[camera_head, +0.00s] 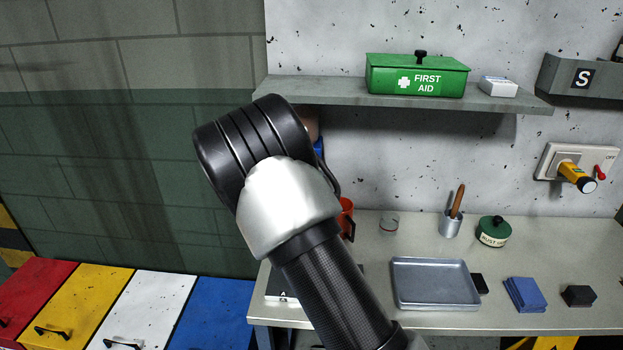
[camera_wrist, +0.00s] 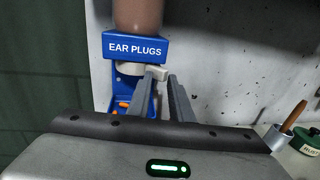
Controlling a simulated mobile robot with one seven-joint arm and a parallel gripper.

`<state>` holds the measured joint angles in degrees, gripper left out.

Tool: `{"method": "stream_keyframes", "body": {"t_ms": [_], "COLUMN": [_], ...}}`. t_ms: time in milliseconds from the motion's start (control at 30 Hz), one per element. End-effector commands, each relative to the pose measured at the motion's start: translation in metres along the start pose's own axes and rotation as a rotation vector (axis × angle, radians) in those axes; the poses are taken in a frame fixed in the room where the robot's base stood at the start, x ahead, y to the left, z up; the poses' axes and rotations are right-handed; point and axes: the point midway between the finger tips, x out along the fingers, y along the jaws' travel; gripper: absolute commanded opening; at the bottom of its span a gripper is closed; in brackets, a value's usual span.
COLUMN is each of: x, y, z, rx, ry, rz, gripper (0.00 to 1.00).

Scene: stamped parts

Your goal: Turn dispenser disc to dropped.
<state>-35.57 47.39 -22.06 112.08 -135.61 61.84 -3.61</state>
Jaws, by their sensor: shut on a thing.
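The ear plug dispenser (camera_wrist: 136,47) is on the wall in the wrist view, with a blue EAR PLUGS band under a brownish clear container. Below the band is the pale dispenser disc (camera_wrist: 131,69), with a light tab (camera_wrist: 157,71) sticking out to the right. My gripper (camera_wrist: 160,79) is shut on this tab, one grey finger on each side. Orange ear plugs (camera_wrist: 124,104) show in the blue tray below, partly hidden by the left finger. In the head view my arm hides most of the dispenser; only a blue sliver (camera_head: 319,147) shows.
A shelf (camera_head: 330,91) with a green first aid box (camera_head: 417,76) runs along the wall beside my arm. The bench below holds a metal tray (camera_head: 436,305), a pot with a brush (camera_head: 451,223) and a green tin (camera_head: 493,232). Coloured bin lids (camera_head: 140,305) stand at the left.

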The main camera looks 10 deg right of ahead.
Motion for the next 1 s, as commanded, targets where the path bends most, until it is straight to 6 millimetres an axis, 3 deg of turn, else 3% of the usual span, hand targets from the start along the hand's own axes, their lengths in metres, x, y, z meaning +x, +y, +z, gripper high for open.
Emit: {"method": "stream_keyframes", "body": {"t_ms": [33,667,700,733,1000], "x": [0.0127,0.0152,0.0152,0.0152,0.0151], "y": [-0.0155,-0.0181,-0.0181,-0.0181,-0.0186], "z": [0.0105,0.0105,0.0105,0.0105,0.0101], "rx": [0.006,0.006,0.006,0.006,0.006], "ry": [-0.023,-0.021,-0.021,-0.021,-0.020], "rz": [-0.030,-0.036,-0.036,-0.036,-0.038], "gripper": [0.00,0.00,0.23,0.29,0.30]}}
